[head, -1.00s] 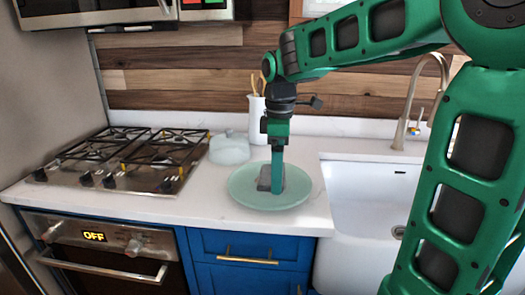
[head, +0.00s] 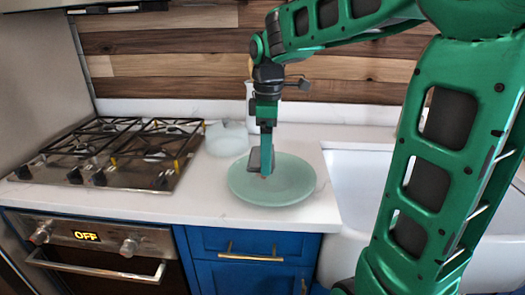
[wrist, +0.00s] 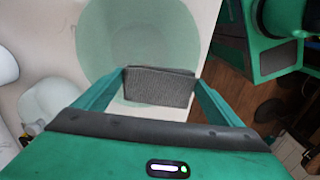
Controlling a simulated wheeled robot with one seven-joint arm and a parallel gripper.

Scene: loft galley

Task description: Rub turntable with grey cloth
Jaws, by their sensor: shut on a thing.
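The turntable (head: 295,187) is a round, pale green disc lying flat on the white counter; it also shows in the wrist view (wrist: 125,35). My gripper (head: 267,180) points down over the disc, left of its middle in the head view. It is shut on the grey cloth (head: 254,160), a dark pad. In the wrist view the cloth (wrist: 160,87) spans between the two fingers, over the disc's edge. The cloth looks tilted up in the head view. I cannot tell whether it touches the disc.
A gas stove (head: 105,150) is at the left, with a frosted glass dome (head: 228,140) beside it. A white utensil crock (head: 250,103) stands behind my gripper. The white sink (head: 355,195) is at the right. The counter front-left of the disc is clear.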

